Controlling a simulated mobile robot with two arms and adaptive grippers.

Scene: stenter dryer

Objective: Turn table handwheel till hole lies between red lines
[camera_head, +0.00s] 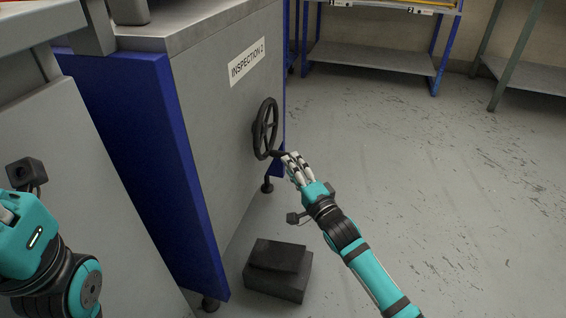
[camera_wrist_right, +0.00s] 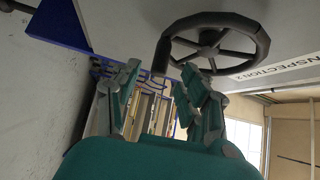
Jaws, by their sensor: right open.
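A dark spoked handwheel (camera_head: 265,129) is mounted on the grey end panel of the inspection table (camera_head: 206,140), below a label "INSPECTION 2". The handwheel also shows in the right wrist view (camera_wrist_right: 215,45), with its crank handle (camera_wrist_right: 161,57) pointing out toward my gripper. My right gripper (camera_head: 287,159) is at the lower right of the wheel. In the right wrist view, its fingers (camera_wrist_right: 160,80) are spread, with the handle's end near the gap between their tips. I cannot tell whether they touch. The hole and red lines are not visible. My left arm shows at the left edge; its fingertips are out of view.
A dark stepped block (camera_head: 278,270) lies on the floor below the wheel. A blue-framed rack (camera_head: 370,57) stands at the back, with a green-legged table (camera_head: 530,75) at the back right. The floor to the right is clear.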

